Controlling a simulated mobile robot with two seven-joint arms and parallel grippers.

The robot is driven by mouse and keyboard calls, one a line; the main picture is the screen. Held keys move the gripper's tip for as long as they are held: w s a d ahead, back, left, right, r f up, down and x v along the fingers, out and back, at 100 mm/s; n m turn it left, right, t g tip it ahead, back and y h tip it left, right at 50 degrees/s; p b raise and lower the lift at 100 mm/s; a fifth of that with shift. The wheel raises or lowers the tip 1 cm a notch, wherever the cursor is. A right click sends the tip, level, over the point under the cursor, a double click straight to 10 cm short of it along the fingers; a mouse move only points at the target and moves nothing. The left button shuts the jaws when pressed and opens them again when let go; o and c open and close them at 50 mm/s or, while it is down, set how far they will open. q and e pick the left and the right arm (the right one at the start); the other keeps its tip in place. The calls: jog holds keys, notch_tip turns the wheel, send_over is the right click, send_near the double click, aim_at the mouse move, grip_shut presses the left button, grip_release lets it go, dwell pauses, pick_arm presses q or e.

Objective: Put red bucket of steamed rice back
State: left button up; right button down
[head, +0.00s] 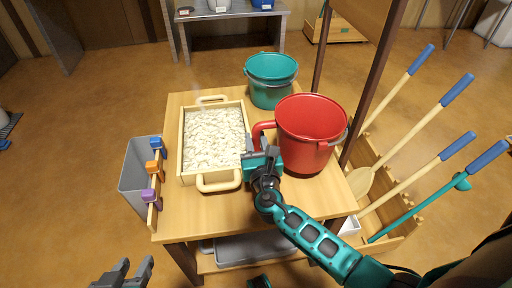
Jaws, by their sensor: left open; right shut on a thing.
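The red bucket (308,138) is upright at the right side of the wooden table (190,222). I cannot tell whether its base touches the tabletop. Its visible inside is plain red, and no rice shows in it. My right gripper (262,154) is shut on the bucket's red side handle, at the bucket's left. A wooden tray (219,181) of white rice (214,138) lies just left of this gripper. My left gripper (124,272) is open and empty at the lower left, in front of the table and away from the bucket.
A teal bucket (270,92) stands behind the red one. A grey bin (134,178) with coloured clips hangs on the table's left side. A wooden rack (385,185) with long-handled paddles and a post stand close on the right. The tabletop's front left is bare.

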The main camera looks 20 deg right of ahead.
jog(key=shift+f+b, duration=0.3)
jog(key=shift+f, duration=0.2)
jog(key=c, duration=0.9)
grip_release()
